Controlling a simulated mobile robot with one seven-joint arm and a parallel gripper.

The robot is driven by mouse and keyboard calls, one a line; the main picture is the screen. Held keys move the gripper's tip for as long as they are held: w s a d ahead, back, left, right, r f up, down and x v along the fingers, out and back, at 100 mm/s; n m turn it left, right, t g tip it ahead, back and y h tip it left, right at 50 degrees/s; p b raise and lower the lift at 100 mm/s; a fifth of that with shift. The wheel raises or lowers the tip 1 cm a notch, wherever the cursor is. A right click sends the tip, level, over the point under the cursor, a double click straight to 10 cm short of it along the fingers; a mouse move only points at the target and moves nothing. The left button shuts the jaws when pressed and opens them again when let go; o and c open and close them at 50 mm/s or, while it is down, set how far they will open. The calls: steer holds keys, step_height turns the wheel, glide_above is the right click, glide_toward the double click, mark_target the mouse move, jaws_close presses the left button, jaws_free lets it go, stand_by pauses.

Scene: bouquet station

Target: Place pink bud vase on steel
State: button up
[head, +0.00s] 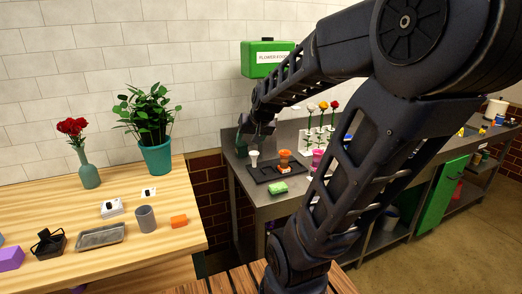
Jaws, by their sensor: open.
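A pink vessel (318,156), which looks like the pink bud vase, stands on the steel counter (258,212) close beside my arm link. My arm hides part of its surroundings, and its base is hard to make out. My gripper (256,141) hangs over the back left of the steel counter, left of the pink vessel and apart from it. It is open and small in the picture, and I see nothing held in it.
A dark tray (262,176) on the counter bears a white cup (254,156) and an orange cup (285,155). A white rack holds flowers behind. The wooden table (75,205) at left bears several items.

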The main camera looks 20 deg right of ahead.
steer(key=s+a+r+n+g, duration=0.1)
steer(key=s+r+n+g, duration=0.1)
steer(key=s, duration=1.1)
steer(key=shift+s+a+h, duration=0.3)
steer(key=shift+h, duration=0.1)
steer(key=shift+r, duration=0.1)
